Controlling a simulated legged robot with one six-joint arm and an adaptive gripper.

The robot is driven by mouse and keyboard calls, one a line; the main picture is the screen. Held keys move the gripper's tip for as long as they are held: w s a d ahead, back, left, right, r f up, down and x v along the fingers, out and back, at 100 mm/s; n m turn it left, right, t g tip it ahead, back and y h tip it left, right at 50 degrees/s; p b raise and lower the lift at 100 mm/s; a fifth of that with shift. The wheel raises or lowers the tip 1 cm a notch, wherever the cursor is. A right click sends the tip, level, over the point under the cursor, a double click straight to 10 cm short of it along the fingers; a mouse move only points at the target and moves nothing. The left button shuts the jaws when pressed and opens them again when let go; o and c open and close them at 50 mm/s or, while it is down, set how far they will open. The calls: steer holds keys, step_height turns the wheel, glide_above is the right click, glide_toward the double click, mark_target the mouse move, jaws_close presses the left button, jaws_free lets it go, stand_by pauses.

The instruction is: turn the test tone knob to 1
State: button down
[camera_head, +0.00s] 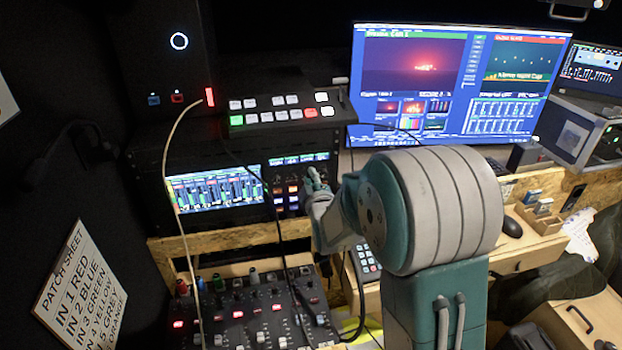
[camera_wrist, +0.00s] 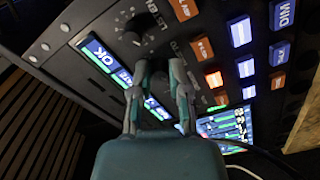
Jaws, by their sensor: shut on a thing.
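The rack panel (camera_wrist: 110,25) fills the upper part of the wrist view, tilted. My gripper (camera_wrist: 160,72) reaches up to it with its two fingers closed around a dark knob, the test tone knob (camera_wrist: 159,80), beside lettering that begins "TO". The fingers hide most of the knob, and I cannot read its pointer or scale marks. Another black knob (camera_wrist: 138,31), beside the word "LISTEN", is free just above the fingertips. In the head view my gripper (camera_head: 316,181) is at the rack's front, right of the lit meters, and my arm hides part of the panel.
Orange and white-blue lit buttons (camera_wrist: 240,32) lie right of my fingers. A green-lit "OK" display (camera_wrist: 100,55) is on the left. In the head view, a switcher (camera_head: 285,112) sits above the rack, a mixer (camera_head: 255,312) below, and a cable (camera_head: 172,150) hangs in front.

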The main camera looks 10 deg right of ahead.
steer(key=shift+a+n, duration=0.1)
steer(key=shift+n, duration=0.2)
steer(key=c, duration=0.7)
jaws_free()
steer(key=shift+f, duration=0.1)
steer(key=shift+o, duration=0.5)
steer(key=shift+a, duration=0.15)
steer(key=shift+s, duration=0.35)
steer(key=s, duration=1.1)
